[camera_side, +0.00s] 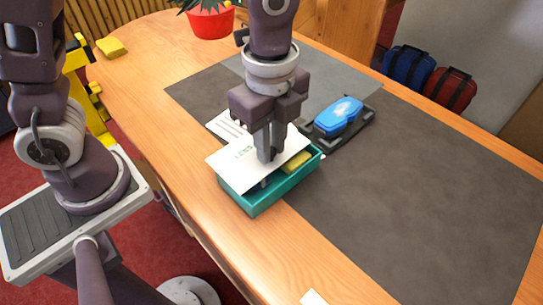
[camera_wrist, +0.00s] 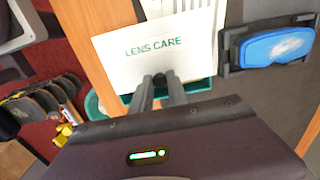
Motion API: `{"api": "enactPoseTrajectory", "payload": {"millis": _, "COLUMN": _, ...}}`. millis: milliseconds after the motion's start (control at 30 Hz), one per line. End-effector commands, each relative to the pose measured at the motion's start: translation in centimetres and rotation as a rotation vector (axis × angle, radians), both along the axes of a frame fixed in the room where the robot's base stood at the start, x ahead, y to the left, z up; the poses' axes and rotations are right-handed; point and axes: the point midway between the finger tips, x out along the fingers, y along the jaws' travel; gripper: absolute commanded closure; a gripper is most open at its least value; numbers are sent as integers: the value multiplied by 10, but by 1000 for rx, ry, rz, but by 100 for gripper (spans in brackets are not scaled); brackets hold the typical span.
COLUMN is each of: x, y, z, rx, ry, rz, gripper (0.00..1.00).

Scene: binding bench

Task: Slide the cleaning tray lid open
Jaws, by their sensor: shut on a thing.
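The cleaning tray (camera_side: 270,194) is a teal open box on the wooden bench. Its flat white lid (camera_side: 228,161) lies across the top, shifted toward the left and back, so part of the tray's inside is uncovered. In the wrist view the lid (camera_wrist: 125,65) reads "LENS CARE". My gripper (camera_side: 268,157) points down over the lid, its fingers shut at the lid's near part. In the wrist view my gripper's fingertips (camera_wrist: 159,80) meet at a small dark piece on the lid; the exact grip is partly hidden by the fingers. A yellow block (camera_side: 297,162) shows in the uncovered part.
A blue case (camera_side: 339,117) sits on a dark holder right of the tray. A white lined sheet (camera_side: 228,126) lies behind the lid. A dark mat (camera_side: 420,190) is largely clear at right. A red pot (camera_side: 212,22) stands at the back.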

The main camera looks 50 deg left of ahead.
Motion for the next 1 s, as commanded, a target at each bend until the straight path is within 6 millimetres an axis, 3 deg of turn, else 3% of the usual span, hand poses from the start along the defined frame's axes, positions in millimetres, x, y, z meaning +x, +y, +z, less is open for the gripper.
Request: {"api": "enactPoseTrajectory", "payload": {"millis": 1000, "x": 2, "y": 51, "z": 1, "rx": -1, "ry": -5, "rz": 2, "gripper": 100}}
